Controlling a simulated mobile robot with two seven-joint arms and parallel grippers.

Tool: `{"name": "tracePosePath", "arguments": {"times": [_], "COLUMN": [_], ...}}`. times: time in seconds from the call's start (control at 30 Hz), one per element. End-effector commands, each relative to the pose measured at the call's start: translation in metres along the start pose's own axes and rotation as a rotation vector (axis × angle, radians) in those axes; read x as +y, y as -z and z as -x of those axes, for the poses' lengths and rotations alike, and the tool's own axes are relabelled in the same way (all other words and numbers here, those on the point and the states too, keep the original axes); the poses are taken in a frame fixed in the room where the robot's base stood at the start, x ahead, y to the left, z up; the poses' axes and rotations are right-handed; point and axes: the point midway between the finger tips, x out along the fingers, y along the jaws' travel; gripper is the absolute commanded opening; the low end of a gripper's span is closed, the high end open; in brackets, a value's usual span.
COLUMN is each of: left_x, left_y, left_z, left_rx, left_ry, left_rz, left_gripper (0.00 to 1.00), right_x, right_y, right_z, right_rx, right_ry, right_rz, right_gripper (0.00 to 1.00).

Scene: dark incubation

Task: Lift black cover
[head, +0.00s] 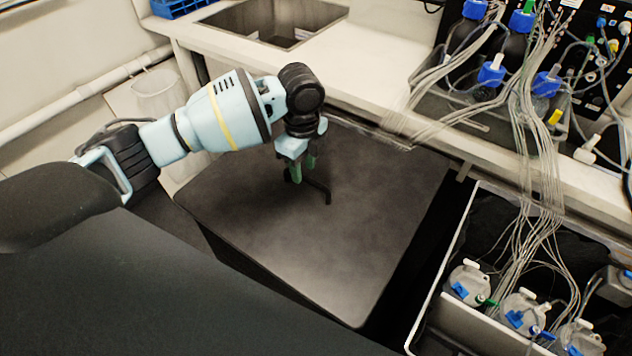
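The black cover (330,240) is a broad, dark, flat-topped lid in the middle of the head view, below the bench edge. A thin black handle (327,194) stands up from its top, toward the far side. My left gripper (301,176) points down at the handle, with its greenish fingers overlapping the handle's left part. The fingers hide that part, so I cannot tell whether they are closed on it. My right gripper is out of view.
A pale bench (350,75) with a sink (275,20) runs behind the cover. At right, an open bin (470,325) holds several grey-lidded vessels, with many thin tubes running up to bottles (490,75) on the bench. A narrow dark gap separates cover and bin.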

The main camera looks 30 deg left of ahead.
Motion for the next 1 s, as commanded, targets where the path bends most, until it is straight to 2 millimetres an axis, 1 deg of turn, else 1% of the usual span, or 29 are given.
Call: {"name": "tracePosePath", "arguments": {"times": [0.07,0.13,0.33,0.43,0.53,0.77,1.0], "left_x": [-0.001,-0.001,-0.005,-0.005,-0.005,-0.005,-0.005], "left_y": [0.000,0.001,0.003,0.003,0.003,0.003,0.003], "left_z": [-0.001,-0.006,-0.035,-0.045,-0.050,-0.051,-0.050], "left_rx": [0.000,0.000,-0.001,0.000,0.000,-0.001,0.000], "left_ry": [0.001,0.001,-0.001,-0.001,0.001,0.002,0.002], "left_rz": [0.000,0.000,0.001,0.001,0.001,0.000,0.000], "left_gripper": [0.36,0.36,0.36,0.36,0.36,0.36,0.05], "right_x": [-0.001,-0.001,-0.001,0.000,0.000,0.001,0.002], "right_y": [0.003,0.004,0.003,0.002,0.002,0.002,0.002], "right_z": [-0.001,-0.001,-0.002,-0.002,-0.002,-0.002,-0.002], "right_rx": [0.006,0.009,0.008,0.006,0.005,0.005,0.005], "right_ry": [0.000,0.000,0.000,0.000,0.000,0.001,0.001], "right_rz": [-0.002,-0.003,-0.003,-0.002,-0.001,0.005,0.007], "right_gripper": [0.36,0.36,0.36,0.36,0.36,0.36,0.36]}}
